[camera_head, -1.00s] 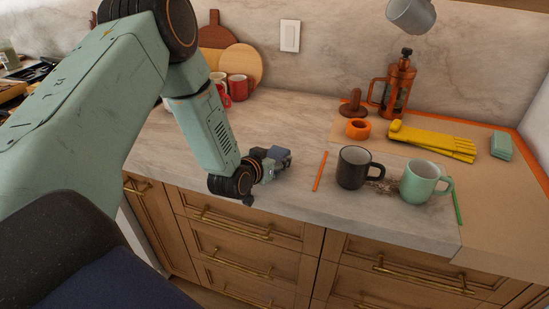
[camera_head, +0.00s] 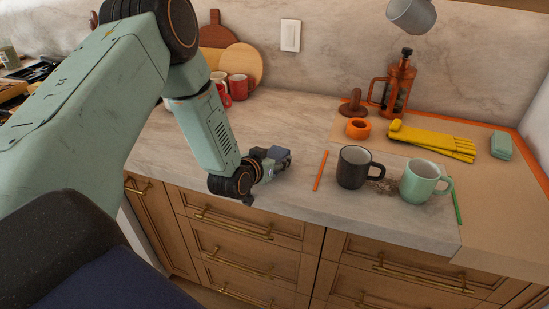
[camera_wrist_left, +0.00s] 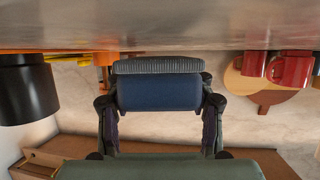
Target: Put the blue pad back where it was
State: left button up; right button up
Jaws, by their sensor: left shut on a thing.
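My left gripper (camera_head: 277,161) is shut on the blue pad (camera_head: 283,154), near the front edge of the counter and left of the orange strip. In the left wrist view, which is upside down, the pad (camera_wrist_left: 158,92) sits between the two fingers (camera_wrist_left: 158,105). It has a dark blue body and a grey ribbed side turned toward the counter. I cannot tell whether the ribbed side touches the counter. In the head view the gripper and wrist hide part of the pad. My right gripper is not in view.
A black mug (camera_head: 352,168) and a mint mug (camera_head: 419,182) stand to the right, with dark crumbs between them, bounded by an orange strip (camera_head: 320,171) and a green strip (camera_head: 455,208). Yellow gloves (camera_head: 435,142) and a press (camera_head: 398,85) are behind. The counter left of the orange strip looks clear.

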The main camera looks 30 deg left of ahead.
pick_arm(q)
jog(key=shift+f+b, duration=0.5)
jog(key=shift+f, duration=0.25)
dwell(0.8)
jog(key=o, duration=1.1)
jog(key=v, duration=1.2)
jog(key=shift+a, duration=0.1)
jog(key=shift+x, duration=6.05)
